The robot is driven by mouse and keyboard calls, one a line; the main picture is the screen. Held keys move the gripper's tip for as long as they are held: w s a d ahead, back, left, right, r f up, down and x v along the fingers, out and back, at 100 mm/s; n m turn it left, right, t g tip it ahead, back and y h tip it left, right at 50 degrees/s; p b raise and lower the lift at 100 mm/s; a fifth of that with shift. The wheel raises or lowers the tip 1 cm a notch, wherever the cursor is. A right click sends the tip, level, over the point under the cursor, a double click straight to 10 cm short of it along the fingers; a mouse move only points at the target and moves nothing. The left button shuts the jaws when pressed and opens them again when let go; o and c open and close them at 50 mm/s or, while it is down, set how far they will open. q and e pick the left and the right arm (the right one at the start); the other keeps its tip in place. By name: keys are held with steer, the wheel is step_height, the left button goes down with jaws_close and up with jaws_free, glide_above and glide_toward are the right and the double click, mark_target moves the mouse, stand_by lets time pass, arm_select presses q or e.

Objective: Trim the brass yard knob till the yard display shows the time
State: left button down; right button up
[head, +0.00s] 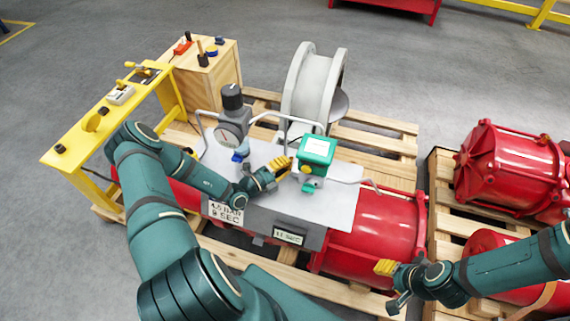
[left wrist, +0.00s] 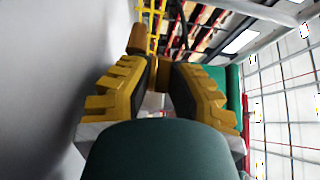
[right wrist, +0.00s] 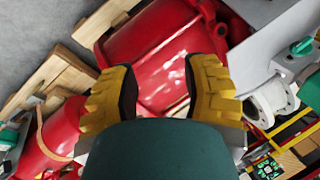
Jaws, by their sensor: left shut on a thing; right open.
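My left gripper (head: 284,166) is shut at the left side of a green-topped box (head: 317,150) on the grey plate. In the left wrist view a small brass-coloured piece (left wrist: 158,77) shows between its fingers; I take it to be the brass knob, mostly hidden. The display (head: 289,236) on the plate's front edge reads "11 SEC". A card (head: 225,212) to its left reads "4.5 BAR 9 SEC". My right gripper (head: 388,286) is open and empty, beside the right end of the red cylinder (head: 375,231).
A yellow stand (head: 75,140) and a wooden box (head: 222,75) are at the left. A grey spool (head: 312,88) stands behind; red housings (head: 510,167) at the right.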

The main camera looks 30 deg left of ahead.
arm_select(q)
steer(key=n+y+p, duration=0.1)
steer(key=r+n+t+y+p, duration=0.1)
steer(key=y, duration=0.1)
steer(key=shift+w+d+p, duration=0.15)
steer(key=shift+p, duration=0.25)
steer(key=shift+f+n+y+p, duration=0.15)
steer(key=shift+n+y+p, duration=0.25)
steer(key=shift+y, duration=0.2)
arm_select(e)
steer(key=r, duration=0.2)
steer(key=w+r, duration=0.1)
steer(key=r, duration=0.1)
steer(key=shift+w+d, duration=0.1)
steer(key=shift+w, duration=0.05)
arm_select(q)
steer(key=c, duration=1)
jaws_free()
steer(key=shift+f, duration=0.1)
steer(key=shift+s+f, duration=0.1)
steer(key=shift+s, duration=0.1)
steer(key=s, duration=0.7)
steer(key=s+a, duration=0.1)
steer(key=s, duration=0.3)
steer(key=shift+s+a, duration=0.1)
steer(key=shift+s, duration=0.2)
